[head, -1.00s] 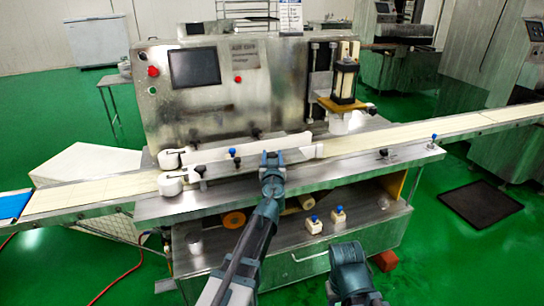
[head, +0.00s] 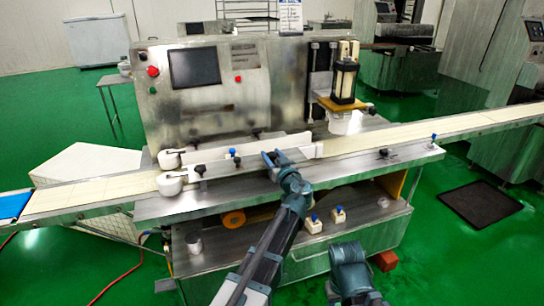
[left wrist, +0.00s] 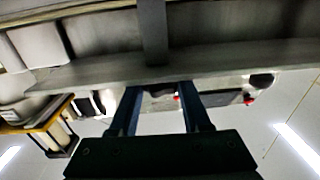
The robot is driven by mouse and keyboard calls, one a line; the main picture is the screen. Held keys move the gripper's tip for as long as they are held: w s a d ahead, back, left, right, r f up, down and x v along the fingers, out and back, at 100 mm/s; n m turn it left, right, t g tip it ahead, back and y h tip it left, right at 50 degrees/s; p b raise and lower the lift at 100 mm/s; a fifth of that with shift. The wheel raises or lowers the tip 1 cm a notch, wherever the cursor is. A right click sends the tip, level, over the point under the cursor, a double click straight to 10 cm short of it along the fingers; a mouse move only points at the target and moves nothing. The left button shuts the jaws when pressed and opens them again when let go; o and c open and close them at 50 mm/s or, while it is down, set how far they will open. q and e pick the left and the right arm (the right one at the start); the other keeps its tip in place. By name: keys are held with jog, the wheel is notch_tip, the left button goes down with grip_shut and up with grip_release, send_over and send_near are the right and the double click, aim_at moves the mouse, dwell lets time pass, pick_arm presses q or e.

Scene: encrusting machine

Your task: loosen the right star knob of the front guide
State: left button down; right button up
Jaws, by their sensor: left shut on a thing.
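The front guide (head: 240,165) is a long pale rail along the near side of the conveyor belt. My left gripper (head: 271,158) is at the guide's right part, its fingers pointing up and left. It is shut on the right star knob, which the fingers hide in the head view. The left wrist view shows both fingers (left wrist: 162,100) a little apart at the guide's edge; the knob between them is not clear. The black left star knob (head: 200,170) stands free on the guide. My right arm shows only in part, and its gripper is not in view.
Blue-topped knobs (head: 232,153) stand near the guide and along the right belt edge. White rollers (head: 171,184) sit at the guide's left end. The plunger unit (head: 345,82) rises behind on the right.

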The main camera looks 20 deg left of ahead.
pick_arm(q)
jog(key=n+g+y, duration=0.4)
jog(key=g, duration=0.1)
jog(key=shift+w+d+y, duration=0.1)
jog(key=shift+w+y, duration=0.15)
jog(key=shift+y, duration=0.05)
jog(key=shift+s+n+g+y, duration=0.15)
jog(key=shift+n+g+y, duration=0.75)
jog(key=shift+n+g, duration=0.8)
jog(key=shift+s+g, duration=0.1)
jog(key=shift+g, duration=0.2)
jog(key=shift+c, duration=1.8)
grip_release()
